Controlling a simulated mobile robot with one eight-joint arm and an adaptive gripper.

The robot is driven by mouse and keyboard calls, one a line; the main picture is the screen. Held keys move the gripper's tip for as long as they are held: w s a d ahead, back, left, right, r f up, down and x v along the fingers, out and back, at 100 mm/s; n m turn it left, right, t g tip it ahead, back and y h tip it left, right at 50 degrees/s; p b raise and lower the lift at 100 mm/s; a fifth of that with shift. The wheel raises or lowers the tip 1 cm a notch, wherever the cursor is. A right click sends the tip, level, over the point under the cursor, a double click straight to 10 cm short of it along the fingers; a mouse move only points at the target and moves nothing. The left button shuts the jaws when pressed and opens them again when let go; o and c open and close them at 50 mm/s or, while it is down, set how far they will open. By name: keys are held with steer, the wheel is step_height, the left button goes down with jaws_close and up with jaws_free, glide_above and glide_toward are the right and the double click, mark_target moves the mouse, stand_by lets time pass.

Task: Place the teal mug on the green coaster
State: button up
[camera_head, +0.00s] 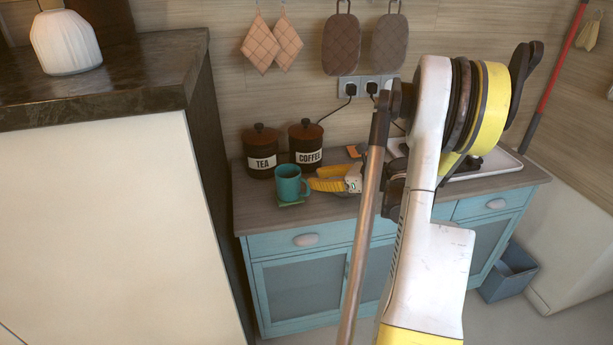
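The teal mug (287,184) is upright near the front left of the counter, with its handle toward the right. The green coaster (291,204) shows as a thin edge below the mug's base; the mug hides most of it. The mug appears to stand on it, though a small gap cannot be ruled out. My yellow gripper (314,182) is just right of the mug, its fingers pointing left at the handle. Whether the fingertips touch or hold the handle cannot be made out at this size.
Tea (262,162) and coffee (306,157) canisters stand close behind the mug. A white tray (508,160) lies at the counter's right. A tall cabinet (110,210) rises at the left. The wooden counter (262,217) is clear in front and left of the mug.

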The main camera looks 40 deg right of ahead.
steer(key=p+v, duration=0.1)
steer(key=v, duration=0.6)
steer(key=w+a+r+m+t+h, duration=0.2)
steer(key=w+a+r+m+h, duration=0.2)
steer(key=r+m, duration=0.45)
steer(key=w+a+r+m+t+h, duration=0.2)
steer(key=w+a+r+m+h, duration=0.15)
steer(key=r+m, duration=0.5)
steer(key=w+a+r+m+t+h, duration=0.1)
steer(key=w+a+r+m+h, duration=0.35)
steer(key=r, duration=0.65)
steer(key=s+a+f+m+g+y, duration=0.4)
steer(key=s+a+f+m, duration=0.5)
steer(key=a, duration=0.4)
steer(key=s+a+f+m+g+y, duration=0.4)
steer(key=s+a+f+m+g, duration=0.3)
steer(key=s+a+f, duration=0.5)
steer(key=shift+a+f+m, duration=0.5)
steer(key=shift+a+m, duration=0.45)
steer(key=shift+a, duration=0.2)
